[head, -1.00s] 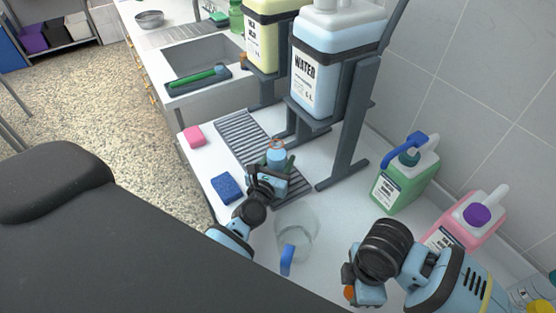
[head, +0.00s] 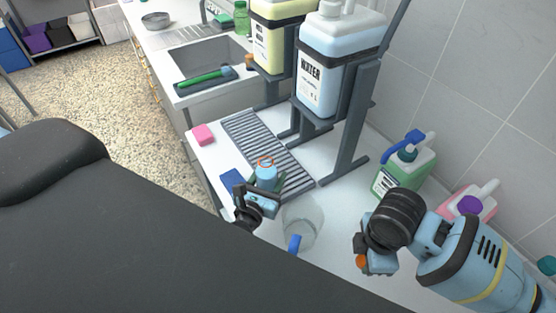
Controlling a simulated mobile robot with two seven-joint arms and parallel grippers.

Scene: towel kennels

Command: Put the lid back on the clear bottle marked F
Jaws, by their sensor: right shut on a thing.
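A small clear bottle (head: 266,174) with bluish contents and an orange ring at its neck stands upright, open at the top, near the drain grate. Its mark does not show. My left gripper (head: 264,192) is shut on the bottle from the near side; its fingers are partly hidden. My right gripper (head: 364,262) is at the lower right, shut on a small orange thing (head: 361,261) that looks like a lid, mostly hidden by the fingers. It is well to the right of the bottle.
A clear jug (head: 303,222) with a blue handle stands between my grippers. A blue sponge (head: 231,180) and pink sponge (head: 203,134) lie left. The grate (head: 262,140) and the water tank's stand (head: 352,135) are behind. Green (head: 405,172) and pink (head: 480,200) canisters line the wall.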

